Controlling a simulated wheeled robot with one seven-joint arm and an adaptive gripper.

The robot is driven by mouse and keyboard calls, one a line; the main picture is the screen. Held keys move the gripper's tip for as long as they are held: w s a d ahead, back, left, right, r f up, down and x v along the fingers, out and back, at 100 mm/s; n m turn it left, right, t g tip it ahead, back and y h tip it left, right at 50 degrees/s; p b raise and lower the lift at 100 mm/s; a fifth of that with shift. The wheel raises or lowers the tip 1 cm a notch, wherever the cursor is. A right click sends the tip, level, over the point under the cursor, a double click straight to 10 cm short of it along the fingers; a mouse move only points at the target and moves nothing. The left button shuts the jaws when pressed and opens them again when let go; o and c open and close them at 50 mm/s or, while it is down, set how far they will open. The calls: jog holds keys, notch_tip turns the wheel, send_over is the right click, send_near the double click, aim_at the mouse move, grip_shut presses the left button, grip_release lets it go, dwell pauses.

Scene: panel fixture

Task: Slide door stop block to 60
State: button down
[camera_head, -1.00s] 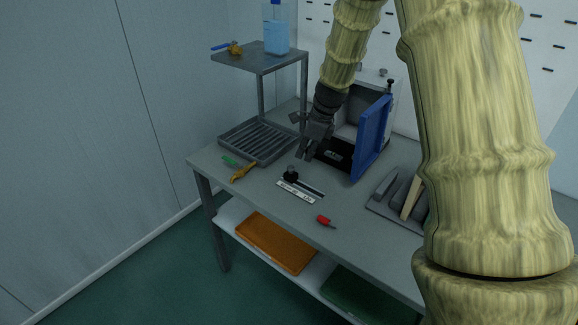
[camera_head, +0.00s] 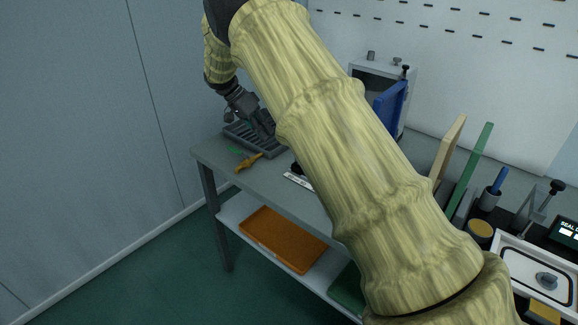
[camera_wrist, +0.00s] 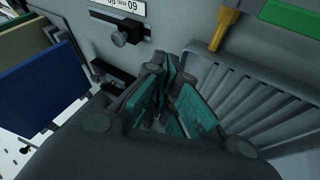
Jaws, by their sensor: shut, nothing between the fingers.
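A small black block (camera_head: 295,168) sits at the white scale strip (camera_head: 298,181) on the bench, partly hidden behind my arm in the head view. In the wrist view the black block with its round knob (camera_wrist: 124,34) is at the top, beside a white number label (camera_wrist: 122,5); its exact reading cannot be told. The blue door (camera_head: 391,108) stands open from the grey box; a blue panel (camera_wrist: 42,88) shows at left in the wrist view. My gripper (camera_head: 268,133) is shut and empty above the ribbed tray, left of and apart from the block.
The grey ribbed tray (camera_wrist: 262,108) lies beneath and beside my gripper. Yellow pliers (camera_head: 248,163) lie near the bench's left front edge, with a green item (camera_wrist: 292,14) beside them. Upright boards (camera_head: 470,165), a blue-handled holder and a display stand at right.

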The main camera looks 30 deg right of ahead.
aim_at(282, 161)
jog(key=shift+h, duration=0.4)
jog(key=x, duration=1)
jog(key=shift+w+a+f+p, duration=0.15)
jog(key=shift+w+p, duration=0.15)
jog(key=s, duration=0.1)
jog(key=s+d, duration=0.1)
jog(key=shift+s, duration=0.4)
jog(key=shift+s+d, duration=0.2)
jog(key=shift+s, duration=0.1)
jog(key=shift+s+p, duration=0.15)
jog(key=shift+p, duration=0.15)
jog(key=shift+s+d, duration=0.2)
jog(key=shift+s, duration=0.2)
jog(key=shift+w, duration=0.15)
